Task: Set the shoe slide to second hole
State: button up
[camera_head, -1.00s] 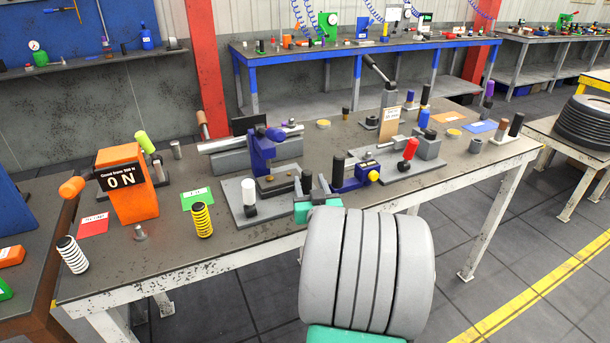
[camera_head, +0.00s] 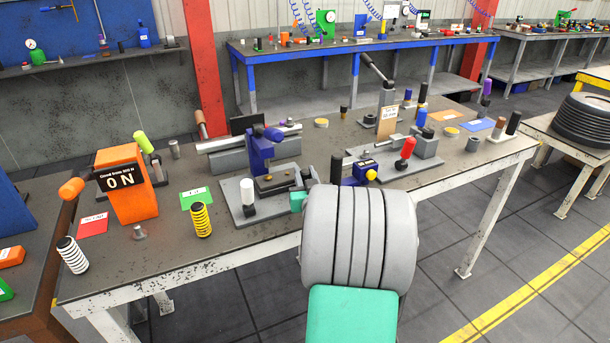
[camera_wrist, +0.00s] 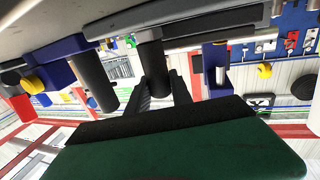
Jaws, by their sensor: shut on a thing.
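A blue fixture with a yellow knob (camera_head: 371,174) and an upright black handle (camera_head: 336,168) stands mid-bench. In the wrist view it appears as a blue block with the yellow knob (camera_wrist: 35,82) and a dark cylinder (camera_wrist: 93,80). My gripper (camera_wrist: 162,80) is shut on another dark post (camera_wrist: 152,62), beside that cylinder. My grey arm link covers the gripper and much of the fixture's front in the head view. I cannot make out the slide's holes or which hole it sits at.
A blue press (camera_head: 262,150) and a white-knobbed lever (camera_head: 247,192) stand to the left. A red-knobbed lever (camera_head: 407,148) is to the right. An orange box (camera_head: 127,185) and a yellow spring (camera_head: 202,219) are farther left. Bare bench (camera_head: 255,247) lies along the front edge.

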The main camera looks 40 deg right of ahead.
grip_shut()
dwell(0.7)
